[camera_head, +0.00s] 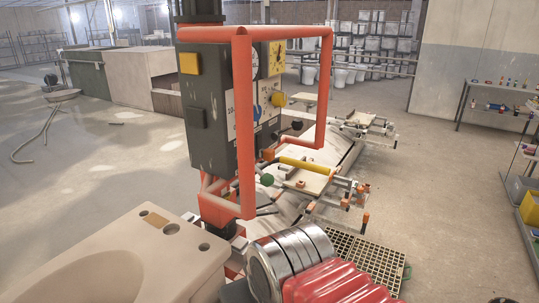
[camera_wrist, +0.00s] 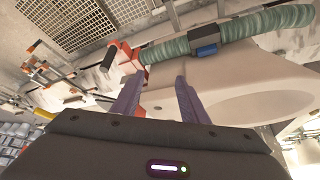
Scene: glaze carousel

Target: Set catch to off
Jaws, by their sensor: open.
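My gripper (camera_wrist: 156,88) is open and empty in the wrist view, its two purple fingers apart. Just beyond the left finger is a red-orange bracket (camera_wrist: 124,52) with a short black handle (camera_wrist: 109,56) on it. This may be the catch, but I cannot read any marking or tell its setting. The fingers appear apart from it. A pale basin (camera_wrist: 225,85) lies beyond the fingers. In the head view the basin (camera_head: 130,235) is at lower left, beside a red tube frame (camera_head: 245,120). I cannot make out the catch or my fingertips there.
A dark control box (camera_head: 205,110) with yellow parts stands behind the red frame. A floor grating (camera_head: 365,258) is at lower right. Open floor (camera_head: 75,150) lies left.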

